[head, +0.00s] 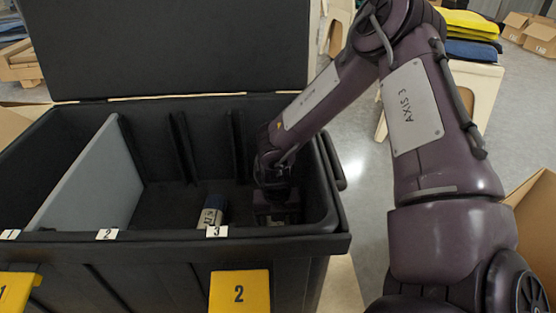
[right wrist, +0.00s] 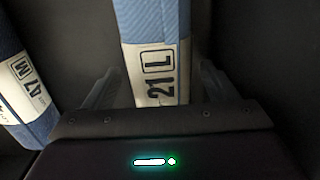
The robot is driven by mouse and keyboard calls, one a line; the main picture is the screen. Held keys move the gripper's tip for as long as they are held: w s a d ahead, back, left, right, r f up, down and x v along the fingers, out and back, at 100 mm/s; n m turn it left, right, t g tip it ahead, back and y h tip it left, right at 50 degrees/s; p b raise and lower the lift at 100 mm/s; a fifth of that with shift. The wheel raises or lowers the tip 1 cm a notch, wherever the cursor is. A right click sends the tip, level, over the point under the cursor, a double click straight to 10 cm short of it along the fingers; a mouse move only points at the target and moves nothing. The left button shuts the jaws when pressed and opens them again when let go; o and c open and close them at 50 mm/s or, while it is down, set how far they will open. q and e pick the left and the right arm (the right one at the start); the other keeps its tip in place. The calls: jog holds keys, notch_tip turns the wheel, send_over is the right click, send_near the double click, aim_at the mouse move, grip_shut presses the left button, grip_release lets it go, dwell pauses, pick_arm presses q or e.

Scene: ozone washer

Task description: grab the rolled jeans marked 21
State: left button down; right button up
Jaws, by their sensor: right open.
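The rolled jeans marked 21 (right wrist: 157,35) are a blue roll with a white band reading "21 L". In the right wrist view they lie between the two fingers of my right gripper (right wrist: 160,75), which is open with a finger on each side. I cannot tell whether the fingers touch the roll. In the head view my right gripper (head: 278,212) is down inside the black bin, at its right end, and the 21 roll is hidden there. My left gripper is not in view.
Another blue roll marked "47 M" (right wrist: 20,75) lies to the left in the right wrist view. A roll (head: 213,208) shows left of my gripper in the head view. The black bin (head: 150,243) has a grey divider (head: 90,180) and a raised lid (head: 170,45).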

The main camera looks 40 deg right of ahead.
jog(key=shift+f, duration=0.1)
jog(key=shift+c, duration=0.3)
jog(key=c, duration=1.2)
jog(key=shift+c, duration=0.2)
